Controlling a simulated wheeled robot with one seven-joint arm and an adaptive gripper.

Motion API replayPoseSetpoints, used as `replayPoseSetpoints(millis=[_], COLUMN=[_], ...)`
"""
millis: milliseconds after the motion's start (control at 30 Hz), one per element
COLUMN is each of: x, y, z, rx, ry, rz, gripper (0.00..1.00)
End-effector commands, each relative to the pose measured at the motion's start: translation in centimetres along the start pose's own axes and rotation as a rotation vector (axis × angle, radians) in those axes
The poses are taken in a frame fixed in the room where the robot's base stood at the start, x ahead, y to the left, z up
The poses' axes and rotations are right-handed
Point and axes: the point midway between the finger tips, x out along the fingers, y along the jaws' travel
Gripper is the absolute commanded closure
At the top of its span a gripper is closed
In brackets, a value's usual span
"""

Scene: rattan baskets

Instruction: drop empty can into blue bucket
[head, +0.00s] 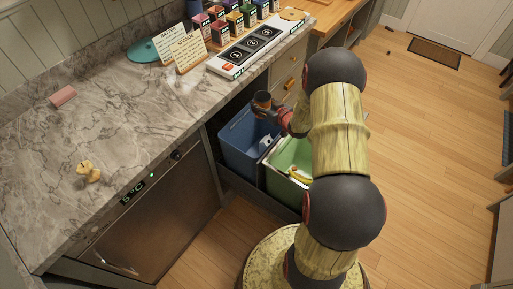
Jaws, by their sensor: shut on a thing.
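A blue bucket (236,137) stands in a pulled-out drawer under the marble counter, with small pale items at its bottom right inside. My gripper (276,112) is over the blue bucket's upper right part, reaching in from the right. It is shut on a small dark can (262,100) with an orange-brown top, held above the bucket's opening. The fingers are small and partly hidden by the can and my wrist.
A green bucket (288,188) with a yellow peel sits right beside the blue one, partly behind my arm. The marble counter (130,110) carries cards, several small boxes and a white panel (250,50). A dishwasher (150,215) is at left. Open wooden floor lies at right.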

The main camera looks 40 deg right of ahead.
Motion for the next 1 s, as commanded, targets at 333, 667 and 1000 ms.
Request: replayPoseSetpoints(millis=[333,667,1000], x=[1.5,1.7,1.7], y=[0.0,0.0,0.0], z=[3.8,4.0,4.1], rx=[0.001,0.001,0.001], ry=[0.000,0.000,0.000], rz=[0.000,0.000,0.000], gripper=[0.72,0.72,0.29])
